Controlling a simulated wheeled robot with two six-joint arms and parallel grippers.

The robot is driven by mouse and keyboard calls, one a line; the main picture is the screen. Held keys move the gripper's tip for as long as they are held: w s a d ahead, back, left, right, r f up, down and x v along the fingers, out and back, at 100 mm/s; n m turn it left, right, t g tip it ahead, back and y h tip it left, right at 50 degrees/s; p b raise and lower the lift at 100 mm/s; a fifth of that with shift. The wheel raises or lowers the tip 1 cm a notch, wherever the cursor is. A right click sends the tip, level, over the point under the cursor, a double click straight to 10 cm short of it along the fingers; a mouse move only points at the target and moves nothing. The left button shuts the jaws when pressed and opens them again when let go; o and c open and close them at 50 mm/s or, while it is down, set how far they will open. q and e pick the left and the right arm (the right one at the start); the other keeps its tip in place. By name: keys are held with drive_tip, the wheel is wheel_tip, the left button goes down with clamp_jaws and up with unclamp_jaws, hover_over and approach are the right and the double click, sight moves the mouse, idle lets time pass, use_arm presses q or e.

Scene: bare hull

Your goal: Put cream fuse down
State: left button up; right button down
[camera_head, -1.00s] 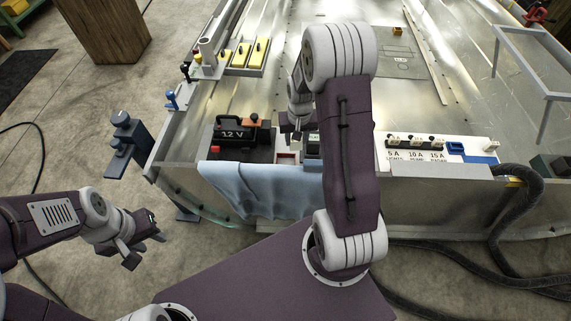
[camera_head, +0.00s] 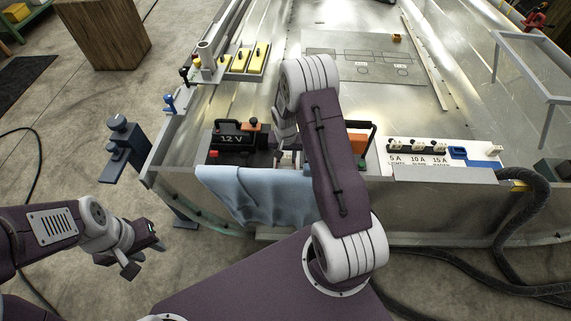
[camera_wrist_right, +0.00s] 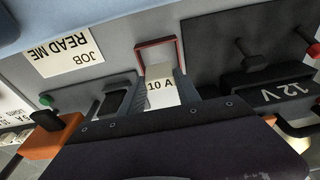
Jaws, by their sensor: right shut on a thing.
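The cream fuse (camera_wrist_right: 160,92), marked 10 A, is between the fingers of my right gripper (camera_wrist_right: 160,82) in the right wrist view. The gripper is shut on it. A red-rimmed tray (camera_wrist_right: 155,44) lies just past the fuse. Whether the fuse touches the tray I cannot tell. In the head view my right arm hides the right fingers and the fuse. My left gripper (camera_head: 143,256) is open and empty, off to the left above the floor.
A 12 V battery (camera_head: 231,140) stands left of my right arm, and an orange block (camera_head: 358,143) to its right. The fuse panel (camera_head: 430,160) is farther right. A blue cloth (camera_head: 250,195) hangs over the front edge. A JOB READ ME card (camera_wrist_right: 66,52) shows in the wrist view.

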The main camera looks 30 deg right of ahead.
sight(286, 165)
wheel_tip(286, 165, down, 4)
drive_tip(key=shift+a+f+b, duration=0.1)
drive_tip(key=shift+f+b, duration=0.05)
drive_tip(key=shift+b, duration=0.6)
drive_tip(key=shift+w, duration=0.1)
